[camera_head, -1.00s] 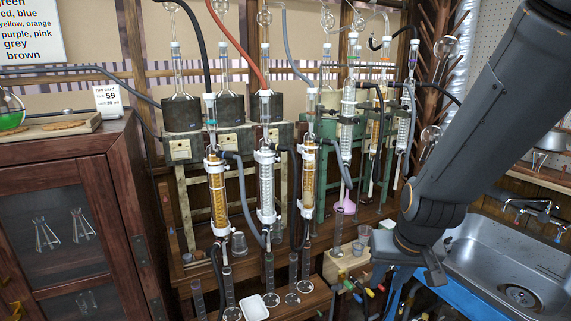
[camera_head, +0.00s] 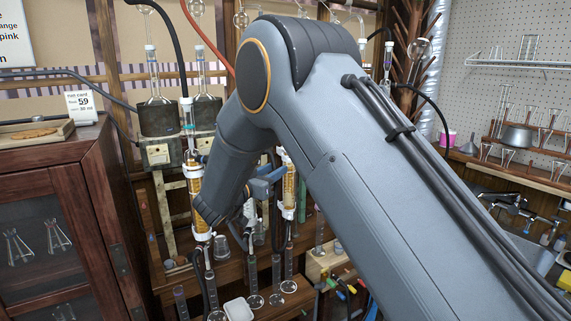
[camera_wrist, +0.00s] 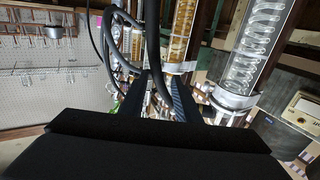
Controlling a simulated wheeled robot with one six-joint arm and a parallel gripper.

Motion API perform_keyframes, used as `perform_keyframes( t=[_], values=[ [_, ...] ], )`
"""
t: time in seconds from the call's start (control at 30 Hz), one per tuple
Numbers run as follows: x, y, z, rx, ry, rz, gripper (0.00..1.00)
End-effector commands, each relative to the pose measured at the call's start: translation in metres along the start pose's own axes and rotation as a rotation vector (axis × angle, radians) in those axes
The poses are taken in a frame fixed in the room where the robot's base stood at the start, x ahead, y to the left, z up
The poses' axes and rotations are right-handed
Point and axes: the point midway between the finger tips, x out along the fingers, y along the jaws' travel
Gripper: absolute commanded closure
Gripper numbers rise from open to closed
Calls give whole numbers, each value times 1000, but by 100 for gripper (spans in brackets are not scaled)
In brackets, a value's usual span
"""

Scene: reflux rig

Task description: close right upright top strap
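The right upright condenser (camera_head: 289,185), with an amber coil, stands just right of my forearm in the head view. Its white top strap (camera_head: 285,159) is partly visible near the arm's edge; whether it is open or closed cannot be told. My gripper (camera_head: 268,182) shows as blue-grey fingers just left of this condenser, below its top strap. In the wrist view the two dark fingers (camera_wrist: 160,78) are apart, with hoses behind the gap and nothing visibly held. An amber column (camera_wrist: 181,32) with a pale band (camera_wrist: 180,67) lies beyond the fingertips.
The left amber condenser (camera_head: 195,188) stands left of my arm. The middle one is hidden in the head view; a clear coiled column (camera_wrist: 257,40) is close by in the wrist view. Hoses (camera_wrist: 153,45) cross near the fingers. Glass cylinders and a white tray (camera_head: 238,309) stand below.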

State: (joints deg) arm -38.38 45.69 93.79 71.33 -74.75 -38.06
Motion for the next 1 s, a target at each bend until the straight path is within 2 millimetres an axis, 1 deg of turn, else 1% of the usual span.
perform_keyframes(
  t=[0.2, 0.4, 0.57, 0.8, 0.83, 0.9, 1.0],
  values=[
    [35, 2, -2, 1, -1, 3, 70],
    [60, 2, -1, 0, -1, 0, 70],
    [68, 1, -1, 1, 0, -1, 70],
    [69, 1, 0, 1, -1, -2, 70],
    [69, 1, 0, 1, -1, -2, 74],
    [68, 1, 0, 1, -1, -2, 86],
    [68, 1, 0, 1, -1, -2, 100]
  ],
)
